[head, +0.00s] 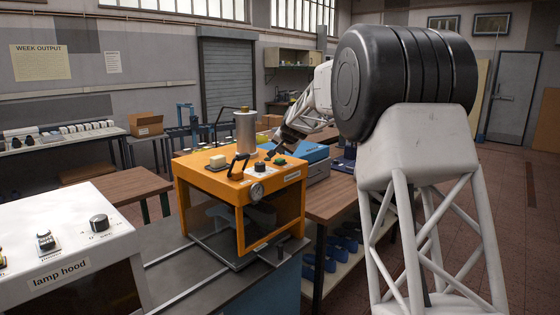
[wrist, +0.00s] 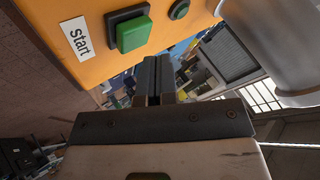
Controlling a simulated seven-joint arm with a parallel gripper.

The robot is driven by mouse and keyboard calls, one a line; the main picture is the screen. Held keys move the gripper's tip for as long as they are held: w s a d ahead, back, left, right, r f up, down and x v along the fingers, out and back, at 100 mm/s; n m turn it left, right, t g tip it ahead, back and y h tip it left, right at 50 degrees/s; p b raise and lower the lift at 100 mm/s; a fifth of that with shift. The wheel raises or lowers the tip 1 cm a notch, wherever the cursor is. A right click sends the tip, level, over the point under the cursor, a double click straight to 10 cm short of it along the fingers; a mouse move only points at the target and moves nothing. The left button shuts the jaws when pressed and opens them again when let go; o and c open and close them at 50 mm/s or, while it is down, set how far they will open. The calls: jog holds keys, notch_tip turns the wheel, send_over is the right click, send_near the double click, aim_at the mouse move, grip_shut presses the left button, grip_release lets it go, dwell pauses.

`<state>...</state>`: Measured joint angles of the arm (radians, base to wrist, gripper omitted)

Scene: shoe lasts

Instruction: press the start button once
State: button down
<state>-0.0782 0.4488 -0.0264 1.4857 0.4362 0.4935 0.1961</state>
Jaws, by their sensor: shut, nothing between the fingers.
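The start button is a square green button (wrist: 132,33) in a dark frame on the orange machine (wrist: 85,12). A white "Start" label (wrist: 77,38) is beside it. In the head view the green button (head: 279,161) sits on top of the orange machine (head: 215,188), near its far right part. My gripper (head: 271,154) is above the machine top, close to the button. In the wrist view my gripper (wrist: 165,62) has its dark fingers shut together and empty, just below and right of the button in the picture. A gap shows between them there; its depth is unclear.
A metal cylinder (head: 246,132), black levers (head: 238,166) and a dial (head: 257,191) are also on the machine. A white lamp hood unit (head: 60,240) stands front left.

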aim_at(282, 159)
jog(key=shift+f, duration=1)
dwell(1.4)
jog(key=shift+r, duration=0.95)
jog(key=shift+r, duration=0.1)
dwell(0.3)
jog(key=shift+r, duration=2.4)
jog(key=shift+s, duration=0.15)
